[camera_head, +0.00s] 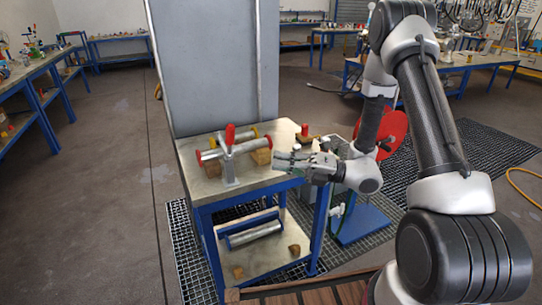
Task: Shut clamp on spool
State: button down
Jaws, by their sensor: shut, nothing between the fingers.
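The spool (245,147) is a grey metal cylinder with red at its ends, lying on wooden blocks on the blue-framed bench (262,184). The clamp (229,168) is a grey upright in front of the spool, with a red handle (230,134) pointing up. Where the clamp's arm meets the spool is too small to make out. My gripper (277,161) is shut and empty. It points left over the bench's right part, to the right of the clamp and apart from its handle.
A tall grey panel (212,60) stands behind the bench. A lower shelf (262,250) holds another grey cylinder (254,235) and wooden blocks. Open floor lies to the left.

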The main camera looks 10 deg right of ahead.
send_near(230, 136)
jog(key=s+a+f, duration=0.2)
jog(key=s+a, duration=0.1)
jog(key=a, duration=0.2)
jog(key=shift+w+a+r, duration=0.4)
jog(key=shift+w+r, duration=0.05)
jog(key=shift+w, duration=0.25)
jog(key=shift+w+a+r, duration=0.35)
jog(key=shift+w+r, duration=0.1)
jog(key=shift+w, duration=0.25)
jog(key=shift+w+a+r+m+h, duration=0.25)
jog(key=shift+w+r+m+h, duration=0.55)
jog(key=shift+m, duration=0.4)
jog(key=shift+w+a+r, duration=0.15)
jog(key=shift+w+r, duration=0.3)
jog(key=shift+w, duration=0.35)
